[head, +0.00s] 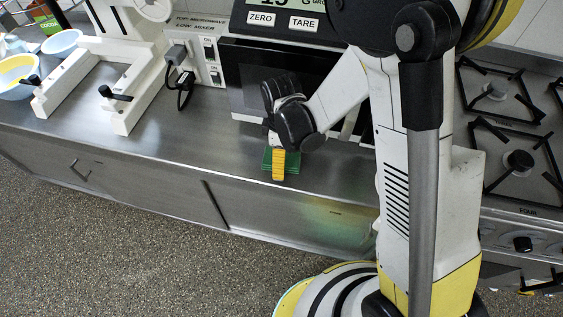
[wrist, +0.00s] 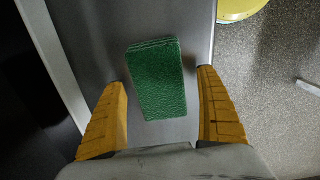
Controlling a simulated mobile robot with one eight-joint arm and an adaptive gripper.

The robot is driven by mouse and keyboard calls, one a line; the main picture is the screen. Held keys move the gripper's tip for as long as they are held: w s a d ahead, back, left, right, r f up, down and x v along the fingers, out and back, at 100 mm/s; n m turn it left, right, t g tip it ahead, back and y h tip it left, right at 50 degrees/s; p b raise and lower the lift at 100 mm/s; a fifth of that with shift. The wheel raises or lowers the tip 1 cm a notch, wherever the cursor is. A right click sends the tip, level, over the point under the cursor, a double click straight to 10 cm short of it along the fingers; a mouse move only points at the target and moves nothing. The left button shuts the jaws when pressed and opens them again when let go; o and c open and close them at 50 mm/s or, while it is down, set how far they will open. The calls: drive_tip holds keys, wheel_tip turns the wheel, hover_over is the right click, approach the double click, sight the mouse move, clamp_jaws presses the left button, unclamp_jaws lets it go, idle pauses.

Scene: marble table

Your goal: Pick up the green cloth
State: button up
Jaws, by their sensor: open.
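The green cloth (wrist: 157,78) is a flat green rectangle with a textured top, lying on the metal counter. In the head view the green cloth (head: 268,160) shows near the counter's front edge, partly hidden behind my yellow finger. My gripper (wrist: 166,110) is open, with one yellow finger on each side of the cloth in the wrist view. Gaps show between the cloth and both fingers, and nothing is held. In the head view my gripper (head: 279,164) points down over the cloth.
The steel counter (head: 200,130) has free room left of the cloth. A white frame (head: 125,75) with black handles and bowls (head: 62,42) are at the left. A gas stove (head: 510,140) is at the right.

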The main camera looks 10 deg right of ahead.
drive_tip(key=c, duration=1.3)
drive_tip(key=shift+o, duration=0.2)
drive_tip(key=shift+r+p, duration=0.35)
drive_tip(key=shift+r, duration=0.1)
drive_tip(key=r, duration=0.1)
drive_tip(key=r+p, duration=0.2)
drive_tip(key=r, duration=0.1)
drive_tip(key=shift+s+d, duration=0.3)
drive_tip(key=s+d+r+p, duration=0.3)
drive_tip(key=s+d+r, duration=0.3)
drive_tip(key=s+d, duration=0.1)
drive_tip(key=shift+s+d, duration=0.3)
drive_tip(key=shift+d, duration=0.15)
